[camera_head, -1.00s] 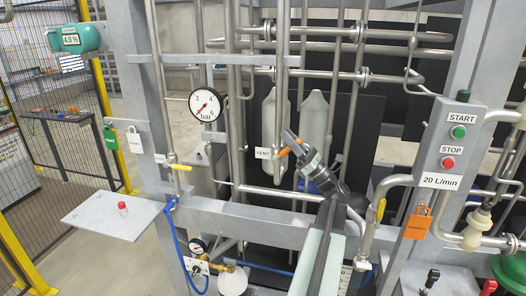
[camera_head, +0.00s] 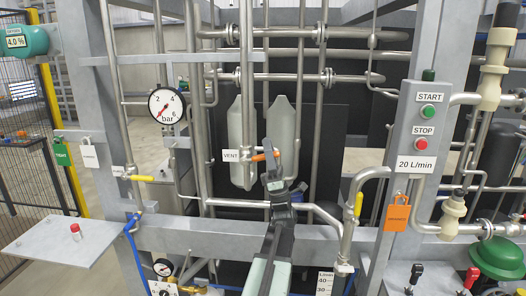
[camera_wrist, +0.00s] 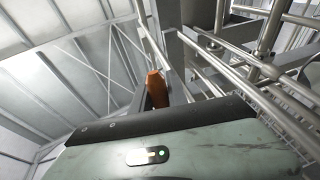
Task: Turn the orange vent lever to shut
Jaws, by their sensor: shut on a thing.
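The orange vent lever (camera_head: 259,157) sits on a vertical pipe beside the VENT label (camera_head: 231,155). It points roughly sideways to the right, across the pipe. My gripper (camera_head: 271,151) reaches up from below and is shut on the lever's right part, which the jaws partly hide. In the wrist view the orange lever (camera_wrist: 157,90) stands up behind the edge of my gripper body; the fingertips are not clear there.
A pressure gauge (camera_head: 167,106) is to the left. A START/STOP box (camera_head: 425,125) and an orange padlock tag (camera_head: 396,216) are to the right. A grey beam (camera_head: 190,236) crosses below.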

